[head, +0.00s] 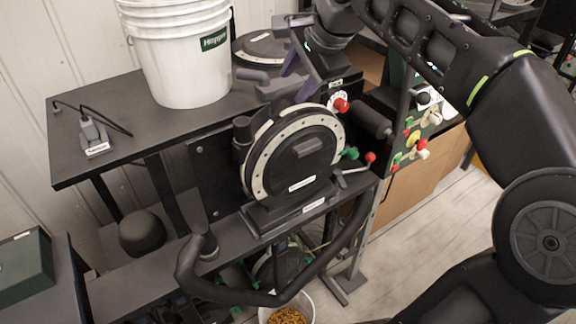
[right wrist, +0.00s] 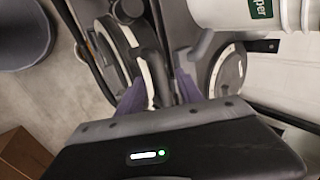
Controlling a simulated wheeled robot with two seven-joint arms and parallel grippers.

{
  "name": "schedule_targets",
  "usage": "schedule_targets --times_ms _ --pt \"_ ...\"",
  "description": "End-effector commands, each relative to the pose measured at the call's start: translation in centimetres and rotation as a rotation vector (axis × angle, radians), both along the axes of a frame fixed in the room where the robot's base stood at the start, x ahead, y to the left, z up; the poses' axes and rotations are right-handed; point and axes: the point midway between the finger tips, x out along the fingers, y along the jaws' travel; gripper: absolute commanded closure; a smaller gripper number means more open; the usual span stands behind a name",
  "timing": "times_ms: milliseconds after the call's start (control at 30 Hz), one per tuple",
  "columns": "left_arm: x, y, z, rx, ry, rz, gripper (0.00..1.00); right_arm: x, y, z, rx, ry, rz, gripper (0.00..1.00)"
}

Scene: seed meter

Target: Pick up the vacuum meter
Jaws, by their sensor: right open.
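The vacuum meter (head: 295,155) is a round black housing with a pale dotted ring. It stands upright on a stand at the middle of the bench in the head view. In the right wrist view the meter (right wrist: 118,50) shows nearly edge-on, left of centre. My right gripper (head: 297,78) is just above and behind the meter's top in the head view, its purple fingers pointing down. In the right wrist view the open fingers (right wrist: 163,90) have dark parts of the meter between or below them; I cannot tell if they touch. My left gripper is not in view.
A second round disc with a pale ring (head: 262,47) lies on the shelf behind. A white bucket (head: 185,60) stands at the back left. A panel with coloured knobs (head: 418,135) is at right. A small bucket of seed (head: 287,313) is below the bench.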

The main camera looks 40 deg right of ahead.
Motion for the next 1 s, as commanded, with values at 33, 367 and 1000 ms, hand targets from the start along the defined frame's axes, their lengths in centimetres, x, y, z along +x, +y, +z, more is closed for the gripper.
schedule_targets --times_ms 33,367,1000 --pt "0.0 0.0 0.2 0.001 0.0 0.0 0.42 0.4 -0.1 -0.5 0.001 0.002 -0.001 0.57" --pt "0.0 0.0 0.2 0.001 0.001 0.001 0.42 1.1 -0.1 -1.5 0.0 -0.001 -0.001 0.57" --pt "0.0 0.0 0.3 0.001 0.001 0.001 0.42 1.1 -0.1 -1.5 0.001 -0.001 -0.001 0.76"
